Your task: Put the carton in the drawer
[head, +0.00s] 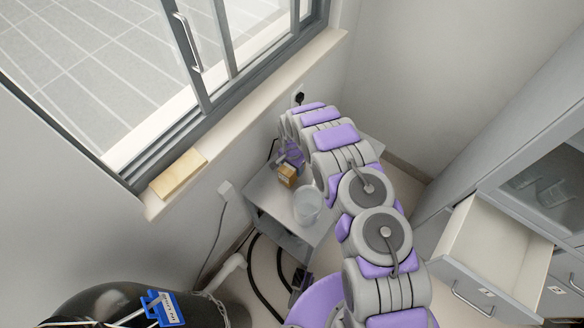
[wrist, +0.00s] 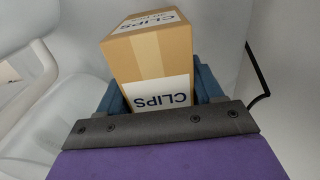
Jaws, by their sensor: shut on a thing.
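The carton is a small brown box labelled CLIPS; in the wrist view the carton (wrist: 155,55) stands up between the blue fingers. My gripper (wrist: 160,92) is shut on it. In the head view the carton (head: 288,175) shows at the end of my arm, over the small grey table, and my gripper (head: 291,157) is partly hidden by my arm. I cannot tell whether the carton touches the table top. The open drawer (head: 497,245) is at the right, pulled out of a grey cabinet, and the part of its inside that shows is empty.
A clear container (head: 307,205) stands on the small table (head: 262,194) close to the carton. A wood block (head: 178,174) lies on the window sill. A black barrel (head: 110,302) with a blue tag is at lower left. Cables and a pipe run beside the table.

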